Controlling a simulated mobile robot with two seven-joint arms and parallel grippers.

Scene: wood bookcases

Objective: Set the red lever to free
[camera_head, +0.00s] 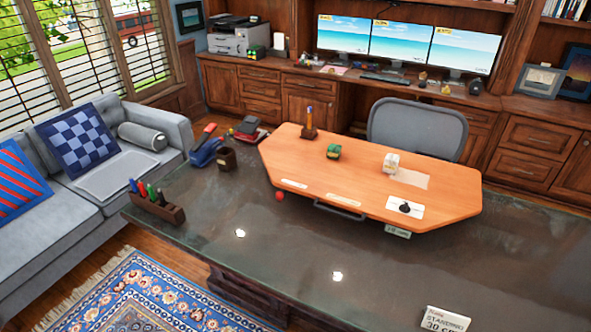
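A small red round knob (280,196) shows at the front left edge of the orange wooden board (300,160), just below a white label strip (295,183). It may be the end of the red lever; its shaft is not visible and its setting cannot be read. A second white label strip (343,199) lies to its right, with text too small to read. A black knob (405,208) sits on a white plate near the board's front right. Neither of my grippers is in view.
The board rests on a dark desk (220,225). A pen holder (158,204), blue stapler-like item (206,152), dark cup (227,158) and white sign (445,319) stand on it. The board holds a green block (333,152) and white cube (391,162). The front desktop is mostly clear.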

